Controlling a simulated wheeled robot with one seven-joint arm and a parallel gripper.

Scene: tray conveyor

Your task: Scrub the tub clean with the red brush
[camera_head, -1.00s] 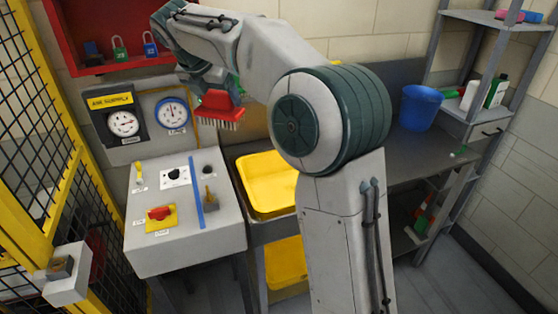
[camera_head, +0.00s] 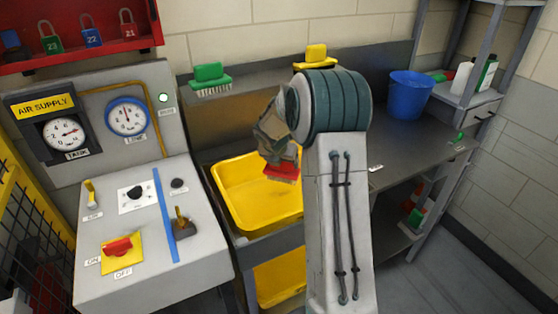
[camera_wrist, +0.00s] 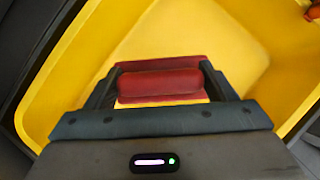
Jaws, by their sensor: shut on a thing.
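The yellow tub (camera_head: 227,196) sits in the bench left of my arm. My gripper (camera_head: 281,157) points down into it, shut on the red brush (camera_head: 284,174), low over the tub's inside. In the wrist view my gripper (camera_wrist: 160,74) has its two fingers on either side of the red brush handle (camera_wrist: 160,83). The tub (camera_wrist: 62,88) fills most of that view. The bristles are hidden, so I cannot tell whether they touch the tub floor. No clear dirt shows on the visible tub surface.
A green brush (camera_head: 209,75) and a yellow brush (camera_head: 316,56) sit on the back ledge. A control box (camera_head: 150,245) with knobs stands left of the tub. A blue bucket (camera_head: 410,88) stands on the bench at right. A second yellow tub (camera_head: 280,282) is below.

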